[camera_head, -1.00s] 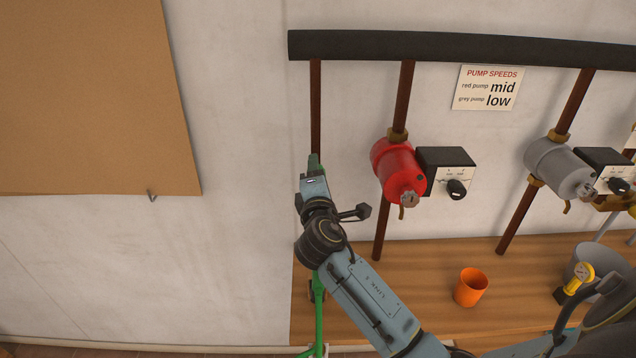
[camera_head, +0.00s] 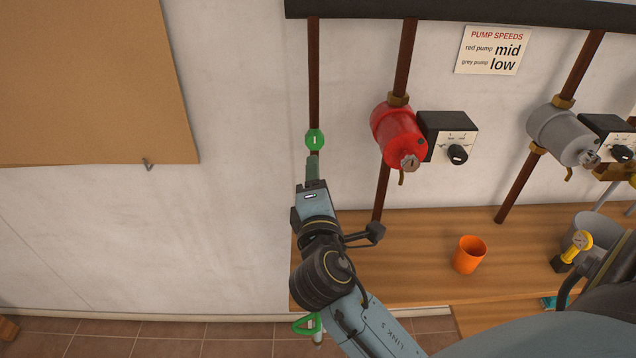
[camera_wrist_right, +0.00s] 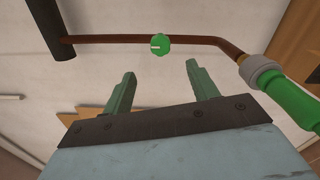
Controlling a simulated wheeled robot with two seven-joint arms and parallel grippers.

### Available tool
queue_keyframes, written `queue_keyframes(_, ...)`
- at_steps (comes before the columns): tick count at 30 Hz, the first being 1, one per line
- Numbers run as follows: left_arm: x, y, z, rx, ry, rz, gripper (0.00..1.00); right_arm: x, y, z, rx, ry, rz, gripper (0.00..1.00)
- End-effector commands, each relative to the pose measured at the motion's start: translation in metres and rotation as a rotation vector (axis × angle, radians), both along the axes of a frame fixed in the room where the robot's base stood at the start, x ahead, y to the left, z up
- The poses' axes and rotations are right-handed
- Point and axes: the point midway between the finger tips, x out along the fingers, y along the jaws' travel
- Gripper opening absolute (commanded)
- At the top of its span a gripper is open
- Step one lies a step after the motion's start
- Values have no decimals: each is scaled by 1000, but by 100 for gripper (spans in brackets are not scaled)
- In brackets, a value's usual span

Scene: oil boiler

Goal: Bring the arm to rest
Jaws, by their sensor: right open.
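My right arm reaches up from the bottom of the head view. Its gripper (camera_head: 312,160) points at the wall, just below a small green knob (camera_head: 314,139) on the left brown pipe (camera_head: 314,75). In the right wrist view the two green fingers stand apart with nothing between them. The green knob (camera_wrist_right: 160,45), with a pale mark, shows beyond the fingertips, apart from them. My left gripper is not in view.
A red pump (camera_head: 398,135) with a black dial box (camera_head: 448,137) is right of the gripper; a grey pump (camera_head: 560,135) is farther right. An orange cup (camera_head: 469,254) stands on the wooden counter (camera_head: 410,275). A green handle (camera_head: 307,323) shows below the arm.

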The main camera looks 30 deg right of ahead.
Motion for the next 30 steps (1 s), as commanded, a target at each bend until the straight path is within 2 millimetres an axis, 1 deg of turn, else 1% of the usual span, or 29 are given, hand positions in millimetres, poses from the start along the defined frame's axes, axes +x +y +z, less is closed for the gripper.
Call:
queue_keyframes(11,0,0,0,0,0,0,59,0,0,0,1,0,1,59)
queue_keyframes(14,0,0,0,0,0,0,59,-3,-2,-6,41,7,-3,59)
queue_keyframes(17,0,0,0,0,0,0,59,-15,-8,-28,189,34,-21,59)
queue_keyframes(20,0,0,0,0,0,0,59,-38,-14,-64,442,84,-66,59)
queue_keyframes(21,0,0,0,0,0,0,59,-49,-14,-81,558,110,-93,59)
queue_keyframes(22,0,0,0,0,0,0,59,-59,-13,-93,644,132,-116,59)
queue_keyframes(24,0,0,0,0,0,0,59,-82,-10,-117,829,182,-176,59)
queue_keyframes(27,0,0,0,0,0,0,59,-113,1,-143,1049,255,-265,59)
queue_keyframes(29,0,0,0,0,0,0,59,-130,7,-154,1155,295,-316,59)
queue_keyframes(30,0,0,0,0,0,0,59,-142,12,-161,1219,325,-352,59)
